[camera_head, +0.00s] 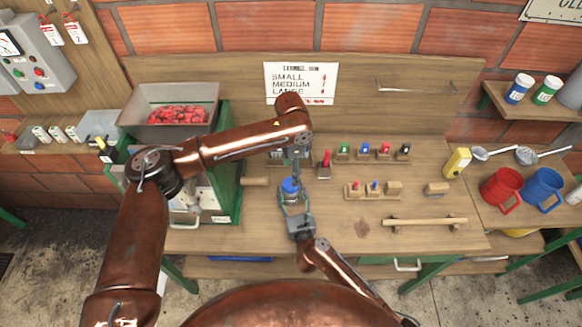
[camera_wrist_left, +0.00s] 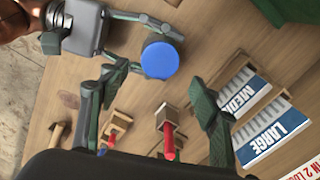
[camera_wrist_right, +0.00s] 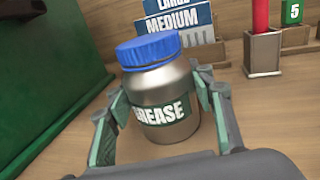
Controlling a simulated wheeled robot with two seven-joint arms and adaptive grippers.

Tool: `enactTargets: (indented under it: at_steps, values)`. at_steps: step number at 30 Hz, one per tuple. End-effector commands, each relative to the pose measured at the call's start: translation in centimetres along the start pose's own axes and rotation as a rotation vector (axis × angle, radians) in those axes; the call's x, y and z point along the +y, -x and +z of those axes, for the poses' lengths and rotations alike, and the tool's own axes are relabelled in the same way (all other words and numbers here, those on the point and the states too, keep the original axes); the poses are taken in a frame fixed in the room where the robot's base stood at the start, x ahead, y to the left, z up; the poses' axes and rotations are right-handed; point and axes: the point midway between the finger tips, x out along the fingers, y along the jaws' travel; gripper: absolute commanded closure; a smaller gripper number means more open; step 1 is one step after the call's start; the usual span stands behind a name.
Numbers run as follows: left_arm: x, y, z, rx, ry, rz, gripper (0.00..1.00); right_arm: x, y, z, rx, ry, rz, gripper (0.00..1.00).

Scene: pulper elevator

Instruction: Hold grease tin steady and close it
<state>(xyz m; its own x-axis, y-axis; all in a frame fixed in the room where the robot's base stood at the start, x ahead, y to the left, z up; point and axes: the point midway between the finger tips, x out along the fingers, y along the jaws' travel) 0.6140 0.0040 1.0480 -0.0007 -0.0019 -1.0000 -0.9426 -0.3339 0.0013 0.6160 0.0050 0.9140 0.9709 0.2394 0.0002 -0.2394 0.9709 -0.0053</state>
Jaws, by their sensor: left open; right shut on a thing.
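The grease tin (camera_wrist_right: 165,105) is a silver jar with a green GREASE label. Its blue lid (camera_wrist_right: 149,50) sits on top; I cannot tell how tight it is. My right gripper (camera_head: 293,203) is shut on the tin, with one finger on each side of its body, as the right wrist view shows. My left gripper (camera_head: 288,158) is open and empty just above and behind the tin in the head view. In the left wrist view the blue lid (camera_wrist_left: 160,60) lies beyond the spread fingers (camera_wrist_left: 152,100), apart from them.
Medium and large card holders (camera_wrist_left: 262,120) stand near the tin. A wooden block with a red peg (camera_head: 325,168) is close on the right, with several coloured blocks (camera_head: 365,151) beyond. A green machine (camera_head: 228,170) stands left. The front right bench holds a wooden bar (camera_head: 425,222).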

Motion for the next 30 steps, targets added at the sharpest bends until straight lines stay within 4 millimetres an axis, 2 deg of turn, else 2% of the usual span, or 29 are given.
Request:
enactTargets:
  at_steps: [6,10,23,26,30]
  values:
    - [0.0,1.1,0.0,0.001,0.311,-0.001,0.43,0.0,0.0,0.0,0.000,0.000,0.000,1.00]
    - [0.0,1.3,0.0,0.001,0.411,-0.001,0.43,0.0,0.0,0.0,0.000,0.000,0.000,1.00]
    - [0.0,1.4,0.0,0.000,0.447,0.000,0.43,0.0,0.0,0.0,0.000,0.000,0.000,1.00]
    - [0.0,0.8,0.0,-0.001,0.446,0.000,0.43,0.0,0.0,0.0,0.000,0.000,0.000,1.00]
    - [0.0,-0.9,0.1,-0.002,0.447,0.001,0.43,0.0,0.0,0.0,0.000,0.000,0.000,1.00]
